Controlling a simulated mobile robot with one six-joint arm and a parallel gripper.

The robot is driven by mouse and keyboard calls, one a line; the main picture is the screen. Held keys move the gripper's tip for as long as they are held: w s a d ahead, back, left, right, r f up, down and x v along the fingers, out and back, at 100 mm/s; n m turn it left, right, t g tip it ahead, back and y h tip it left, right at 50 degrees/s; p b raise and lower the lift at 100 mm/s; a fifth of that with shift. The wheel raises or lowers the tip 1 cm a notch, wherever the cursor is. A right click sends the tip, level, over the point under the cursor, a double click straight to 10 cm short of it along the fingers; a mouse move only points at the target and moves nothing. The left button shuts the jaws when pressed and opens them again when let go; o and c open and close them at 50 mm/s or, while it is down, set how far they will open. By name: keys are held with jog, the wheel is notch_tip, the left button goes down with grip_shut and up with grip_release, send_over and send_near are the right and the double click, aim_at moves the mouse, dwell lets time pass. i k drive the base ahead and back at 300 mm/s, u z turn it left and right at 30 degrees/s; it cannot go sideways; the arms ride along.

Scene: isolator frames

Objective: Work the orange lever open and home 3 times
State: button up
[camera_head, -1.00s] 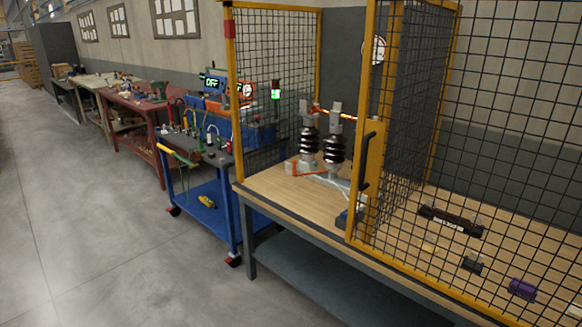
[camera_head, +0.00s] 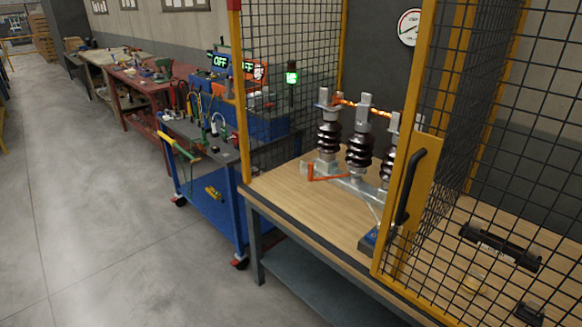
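The isolator stands on a wooden-topped bench inside a mesh cage. It has dark ribbed insulators (camera_head: 359,150) with grey metal caps on a grey metal base (camera_head: 350,186). An orange lever (camera_head: 326,179) lies low at the left front of the base, roughly level. An orange bar (camera_head: 345,102) runs across the tops of the insulators. The rightmost insulator is partly hidden by the yellow cage frame and door panel. My gripper is not in view.
A yellow panel with a black handle (camera_head: 411,187) stands at the bench front, right of the isolator. The mesh (camera_head: 292,80) closes the left side. The bench front (camera_head: 270,187) looks open between them. A blue cart (camera_head: 212,195) stands left. The floor (camera_head: 100,230) is clear.

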aim_at(359, 155)
jog(key=u, duration=0.45)
jog(key=i, duration=0.65)
jog(key=u, duration=0.95)
jog(key=i, duration=0.75)
jog(key=u, duration=0.4)
